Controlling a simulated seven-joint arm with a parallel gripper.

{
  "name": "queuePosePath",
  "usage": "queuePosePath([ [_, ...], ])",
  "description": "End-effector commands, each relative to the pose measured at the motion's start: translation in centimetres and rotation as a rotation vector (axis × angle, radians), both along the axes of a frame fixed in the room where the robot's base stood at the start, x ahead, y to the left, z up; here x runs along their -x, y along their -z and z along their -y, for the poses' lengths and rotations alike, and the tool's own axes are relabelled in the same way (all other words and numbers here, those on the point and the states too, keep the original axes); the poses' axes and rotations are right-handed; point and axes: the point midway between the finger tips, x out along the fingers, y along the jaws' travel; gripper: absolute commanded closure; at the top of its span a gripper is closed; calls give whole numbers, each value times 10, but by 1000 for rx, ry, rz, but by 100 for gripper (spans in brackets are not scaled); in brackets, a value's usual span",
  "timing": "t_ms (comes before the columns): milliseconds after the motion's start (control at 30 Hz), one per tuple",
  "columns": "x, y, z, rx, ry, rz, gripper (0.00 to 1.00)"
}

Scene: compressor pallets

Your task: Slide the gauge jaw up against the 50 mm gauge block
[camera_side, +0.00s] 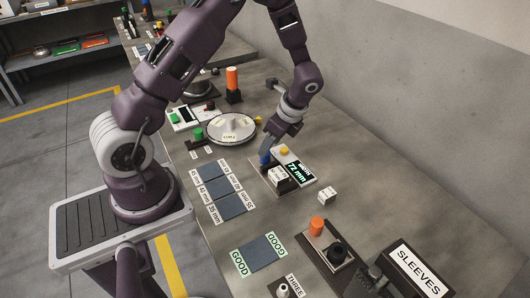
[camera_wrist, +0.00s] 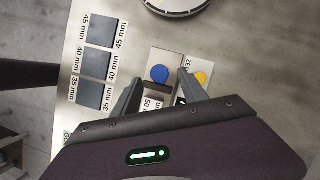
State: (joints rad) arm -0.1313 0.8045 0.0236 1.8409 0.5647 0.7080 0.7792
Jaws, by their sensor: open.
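The gauge (camera_side: 300,171) has a display that appears to read 72 mm. A round blue knob (camera_wrist: 159,74) shows at its end, seemingly on the gauge jaw; the knob also shows in the side view (camera_side: 265,158). A block (camera_side: 279,175) sits on the gauge plate, and a label starting with 50 (camera_wrist: 150,104) shows below the knob in the wrist view. My gripper (camera_wrist: 160,82) is open, its fingers on either side of the knob. Contact with the knob and the gap between jaw and block cannot be told.
A yellow button (camera_wrist: 201,78) lies close to my right finger. A loose pale block (camera_side: 327,196) stands right of the gauge. Dark labelled pads (camera_wrist: 95,64) lie to the left, and a round dial (camera_side: 232,128) behind. An orange-topped fixture (camera_side: 317,226) stands in front.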

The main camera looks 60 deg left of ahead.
Motion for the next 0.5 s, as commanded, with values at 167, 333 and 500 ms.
queuePosePath([
  [167,7,32,-12,0,-3,-3,49],
  [333,10,46,-17,0,-3,-1,49],
  [500,10,47,-17,1,-3,1,49],
])
